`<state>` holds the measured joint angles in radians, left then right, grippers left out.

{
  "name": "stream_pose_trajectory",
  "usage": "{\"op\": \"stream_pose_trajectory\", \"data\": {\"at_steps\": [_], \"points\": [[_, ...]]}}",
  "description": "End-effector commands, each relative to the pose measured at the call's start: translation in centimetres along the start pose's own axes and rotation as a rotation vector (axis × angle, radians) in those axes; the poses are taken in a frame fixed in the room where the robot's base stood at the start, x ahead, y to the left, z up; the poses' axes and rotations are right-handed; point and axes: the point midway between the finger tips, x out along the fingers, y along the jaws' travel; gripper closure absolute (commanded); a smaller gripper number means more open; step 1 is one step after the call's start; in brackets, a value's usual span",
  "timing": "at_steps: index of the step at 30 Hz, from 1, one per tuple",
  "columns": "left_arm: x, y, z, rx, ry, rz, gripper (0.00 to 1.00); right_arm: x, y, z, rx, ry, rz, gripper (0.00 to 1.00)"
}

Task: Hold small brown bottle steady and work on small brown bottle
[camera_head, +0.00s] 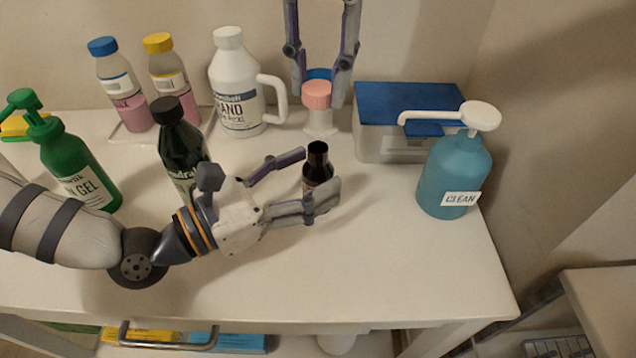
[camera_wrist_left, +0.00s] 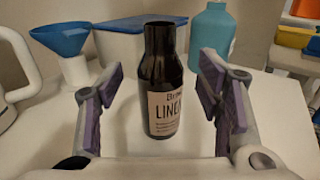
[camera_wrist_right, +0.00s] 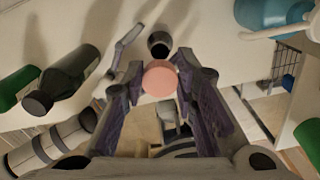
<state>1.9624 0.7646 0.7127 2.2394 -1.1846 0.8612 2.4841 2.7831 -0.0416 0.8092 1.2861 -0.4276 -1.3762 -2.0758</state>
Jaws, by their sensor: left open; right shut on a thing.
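The small brown bottle (camera_head: 318,168) stands upright on the white table. Its label faces the left wrist view (camera_wrist_left: 165,108), and its dark neck shows no pink cap on it. My left gripper (camera_head: 320,178) is open, with one finger on each side of the bottle; in the left wrist view, gaps show between fingers and bottle. My right gripper (camera_head: 318,92) points down above and behind the bottle, shut on a pink cap (camera_head: 317,94). The cap also shows between the fingertips in the right wrist view (camera_wrist_right: 160,79), apart from the bottle.
A blue funnel (camera_wrist_left: 60,38) stands behind the bottle. A blue-lidded box (camera_head: 405,147) and teal pump bottle (camera_head: 455,176) stand right. A dark green bottle (camera_head: 181,147), white jug (camera_head: 237,85) and green pump bottle (camera_head: 75,165) stand left. The table's front right is clear.

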Motion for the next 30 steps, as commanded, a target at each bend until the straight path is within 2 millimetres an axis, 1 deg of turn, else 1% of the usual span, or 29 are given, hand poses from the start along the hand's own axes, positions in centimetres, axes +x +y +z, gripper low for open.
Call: {"op": "stream_pose_trajectory", "data": {"at_steps": [3, 4, 5, 6, 8, 9, 11, 12, 14, 16, 24, 27, 30], "points": [[0.0, 0.0, 0.0, 0.000, 0.000, 0.000, 0.40, 0.0, 0.0, 0.0, 0.000, 0.000, 0.000, 0.82], [0.0, 0.0, 0.0, 0.000, 0.000, 0.000, 0.44, 0.0, 0.0, 0.0, 0.000, 0.000, 0.000, 0.82], [0.0, 0.0, 0.0, 0.000, 0.000, 0.000, 0.51, 0.0, 0.0, 0.0, 0.000, 0.000, 0.000, 0.82], [0.0, 0.0, 0.0, 0.000, 0.000, 0.000, 0.60, 0.0, 0.0, 0.0, 0.000, 0.000, 0.000, 0.82], [0.0, 0.0, 0.0, 0.000, 0.000, 0.000, 0.74, 0.0, 0.0, 0.0, 0.000, 0.000, 0.000, 0.82], [0.0, 0.0, 0.0, 0.000, 0.000, -0.001, 0.83, 0.0, 0.0, 0.0, 0.000, 0.000, 0.000, 0.82], [-0.1, 0.0, 0.0, 0.000, 0.000, -0.001, 0.96, 0.0, 0.0, 0.0, 0.000, 0.000, 0.000, 0.82], [-0.1, 0.0, 0.0, 0.000, 0.000, -0.001, 1.00, 0.0, 0.0, 0.0, 0.000, 0.000, 0.000, 0.82], [-0.1, 0.0, 0.0, 0.000, 0.000, -0.001, 1.00, 0.0, 0.0, 0.0, 0.000, 0.000, 0.000, 0.82], [-0.1, 0.0, 0.0, 0.000, 0.001, -0.001, 1.00, 0.5, 0.0, 0.0, 0.000, 0.001, -0.001, 0.82], [-0.1, 0.0, 0.0, 0.000, 0.000, -0.001, 1.00, 4.4, 0.0, 0.0, 0.000, 0.002, -0.004, 0.82], [-0.1, 0.0, 0.0, 0.000, 0.000, -0.001, 1.00, 5.0, -0.1, 0.0, 0.000, 0.001, -0.003, 0.82], [-0.1, 0.0, 0.0, 0.000, 0.001, 0.000, 1.00, 5.0, 0.0, 0.0, 0.000, 0.000, -0.003, 0.82]]}}
